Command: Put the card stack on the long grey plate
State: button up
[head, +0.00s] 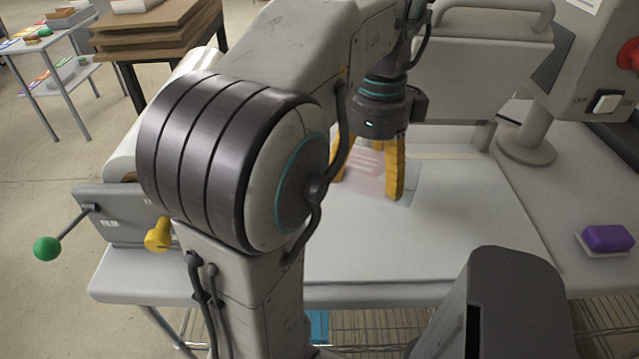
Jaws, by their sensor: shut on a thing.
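My gripper (366,188), with yellow fingers, points down over the pale grey surface right of the picture's middle. It is shut on the pale pink card stack (366,166), which shows between the fingers with faint light lines on it. A clear sheet shows around the stack and to the right of the fingers. My arm hides part of the stack's left side, and I cannot tell whether the stack touches the surface below. A long pale grey plate (445,235) lies under and in front of the gripper.
A purple block (607,238) on a white base sits at the right. A grey post (530,140) and a machine with a red knob (628,54) stand at the back right. A green-knobbed lever (47,249) sticks out at the left. The plate's front right is clear.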

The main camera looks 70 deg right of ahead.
jog(key=w+d+f, duration=0.1)
jog(key=w, duration=0.2)
jog(key=w+d+f+p, duration=0.1)
jog(key=w+f, duration=0.1)
jog(key=w, duration=0.1)
jog(key=w+f, duration=0.2)
jog(key=w, duration=0.1)
jog(key=shift+w+d+f+p, duration=0.15)
jog(key=shift+d+p, duration=0.25)
jog(key=shift+w+d+f, duration=0.1)
jog(key=shift+w+f, duration=0.2)
jog(key=shift+f, duration=0.05)
jog(key=f+p, duration=0.2)
jog(key=shift+p, duration=0.35)
jog(key=shift+f, duration=1.1)
jog(key=shift+f+b, duration=0.15)
jog(key=shift+b, duration=0.25)
jog(key=o, duration=1.2)
jog(key=shift+c, duration=0.2)
